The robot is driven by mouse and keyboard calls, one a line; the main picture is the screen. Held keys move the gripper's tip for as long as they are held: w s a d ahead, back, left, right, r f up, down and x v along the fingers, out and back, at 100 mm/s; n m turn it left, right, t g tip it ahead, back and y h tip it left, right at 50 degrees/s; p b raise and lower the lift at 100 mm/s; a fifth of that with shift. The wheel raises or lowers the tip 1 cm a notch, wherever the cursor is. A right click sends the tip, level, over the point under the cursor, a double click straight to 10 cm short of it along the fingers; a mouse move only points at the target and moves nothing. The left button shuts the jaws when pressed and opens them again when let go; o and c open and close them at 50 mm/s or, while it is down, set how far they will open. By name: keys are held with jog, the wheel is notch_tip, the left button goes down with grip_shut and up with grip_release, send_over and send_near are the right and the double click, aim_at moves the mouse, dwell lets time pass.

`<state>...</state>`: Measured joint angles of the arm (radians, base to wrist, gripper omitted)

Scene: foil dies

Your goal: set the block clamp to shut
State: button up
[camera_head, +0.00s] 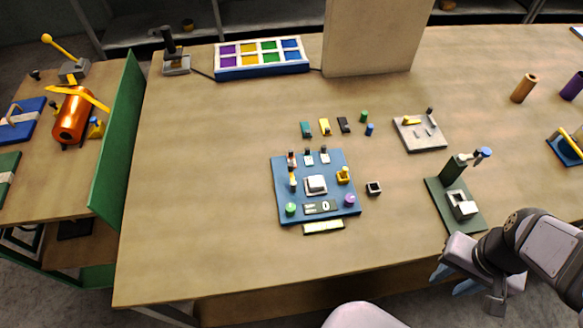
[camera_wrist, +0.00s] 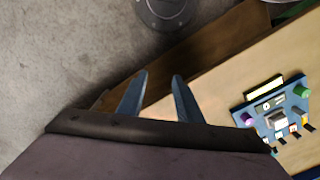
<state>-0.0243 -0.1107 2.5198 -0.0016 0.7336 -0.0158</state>
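The pictures do not make clear which part is the block clamp. A dark green stand (camera_head: 447,217) on the right of the table carries an upright post, a blue-tipped lever (camera_head: 482,153) and a pale block-like piece (camera_head: 462,205). A blue panel (camera_head: 283,180) at mid-table holds a raised white square block (camera_head: 315,184), small switches, a yellow part (camera_head: 343,175) and a display. The panel also shows in the wrist view (camera_wrist: 243,110). My gripper (camera_head: 451,281) is at the table's front edge, in front of the green stand. Its fingers (camera_wrist: 159,76) are apart and empty.
Small coloured pieces (camera_head: 325,127) lie behind the panel. A grey tray (camera_head: 420,132) sits behind the green stand. A colour-block tray (camera_head: 262,70) and a beige column (camera_head: 374,38) stand at the back. The table's left front is clear.

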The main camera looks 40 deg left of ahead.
jog(key=w+a+r+n, duration=0.3)
jog(key=w+a+n, duration=0.2)
jog(key=w+a, duration=0.4)
jog(key=n+p, duration=0.2)
jog(key=n, duration=1.2)
send_over(290, 164)
jog(key=shift+w+f, duration=0.1)
jog(key=shift+f, duration=0.05)
jog(key=shift+f+p, duration=1.1)
jog(key=shift+f, duration=2.55)
grip_shut()
